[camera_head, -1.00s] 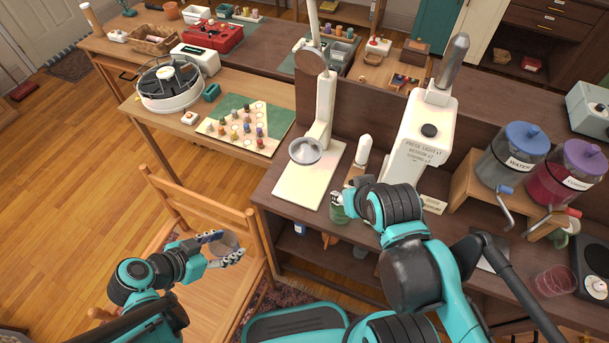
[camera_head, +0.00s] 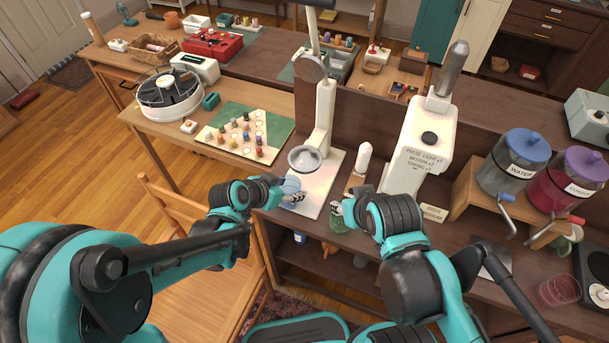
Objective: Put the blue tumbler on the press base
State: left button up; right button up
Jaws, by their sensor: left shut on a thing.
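My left gripper (camera_head: 293,197) is shut on the see-through blue tumbler (camera_head: 290,184), partly hidden by the fingers. It holds the tumbler over or beside the near left part of a cream base plate (camera_head: 325,181) with a white column and a round clear dish. I cannot tell whether the tumbler touches the plate. A white press (camera_head: 425,140) with printed dose lines stands to the right; its lower part is hidden by my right arm. My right gripper (camera_head: 338,208) is at a green jar (camera_head: 338,223) at the counter's front edge; its grip is unclear.
A white-knobbed tool (camera_head: 364,158) stands between the plate and the press. Water and purple dispensers (camera_head: 515,160) stand on a wooden stand at the right. A wooden chair (camera_head: 165,235) is below my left arm. A peg board (camera_head: 243,132) lies on the back left table.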

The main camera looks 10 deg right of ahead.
aim_at(297, 180)
pick_arm(q)
jog(key=w+d, duration=0.2)
jog(key=shift+w+d, duration=0.1)
jog(key=shift+d, duration=0.25)
jog(key=shift+w+d, duration=0.95)
jog(key=shift+d, duration=0.15)
jog(key=shift+w+d+f+b, duration=0.25)
jog(key=shift+d+f+b, duration=0.05)
jog(key=shift+f, duration=0.6)
jog(key=shift+s+a+r, duration=0.1)
jog(key=shift+a+r, duration=0.05)
jog(key=o, duration=1.5)
